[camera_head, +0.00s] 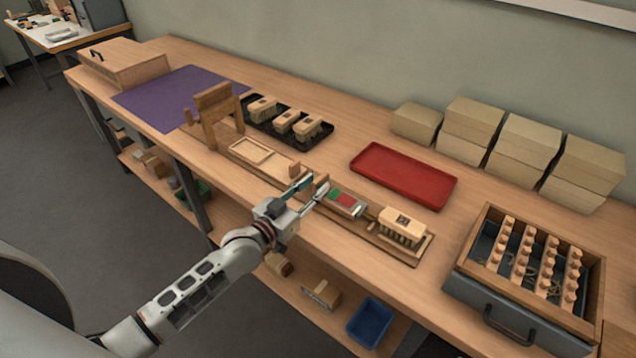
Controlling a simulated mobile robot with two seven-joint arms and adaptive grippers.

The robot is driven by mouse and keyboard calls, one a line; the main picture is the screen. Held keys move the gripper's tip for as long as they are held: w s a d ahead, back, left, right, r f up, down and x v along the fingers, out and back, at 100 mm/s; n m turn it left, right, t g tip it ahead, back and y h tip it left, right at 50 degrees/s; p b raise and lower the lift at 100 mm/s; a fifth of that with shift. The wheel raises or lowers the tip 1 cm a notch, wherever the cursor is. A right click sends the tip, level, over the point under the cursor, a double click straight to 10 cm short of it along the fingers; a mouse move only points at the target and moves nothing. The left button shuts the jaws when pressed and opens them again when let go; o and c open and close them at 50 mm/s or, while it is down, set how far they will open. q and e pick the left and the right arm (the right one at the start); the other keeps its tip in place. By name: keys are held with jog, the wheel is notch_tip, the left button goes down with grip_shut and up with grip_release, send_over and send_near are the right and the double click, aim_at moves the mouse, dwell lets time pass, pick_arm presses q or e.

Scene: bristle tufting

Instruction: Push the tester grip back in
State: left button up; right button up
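The tester (346,202), a small grey box with a green and red face, sits on a long wooden board on the bench. A small upright wooden piece (321,181), which looks like the tester grip, stands just left of it. A wooden brush block with dark bristles (402,226) stands at the right end of the board. My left gripper (311,190) is over the board just left of the tester, its fingers apart. The fingers partly hide the grip's area, so I cannot tell whether they touch it. My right gripper is not in view.
A red tray (403,176) lies behind the tester. A black tray (262,127) holds several brushes. A wooden stand (214,112) rises to the left. An open drawer box (472,262) with rows of wooden blocks is at right. Stacked boxes (470,122) line the wall.

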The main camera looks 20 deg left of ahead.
pick_arm(q)
jog(key=shift+x, duration=1.05)
grip_shut()
jog(key=shift+s+d+r+p, duration=0.1)
jog(key=shift+d+p, duration=0.1)
jog(key=shift+p, duration=0.35)
grip_release()
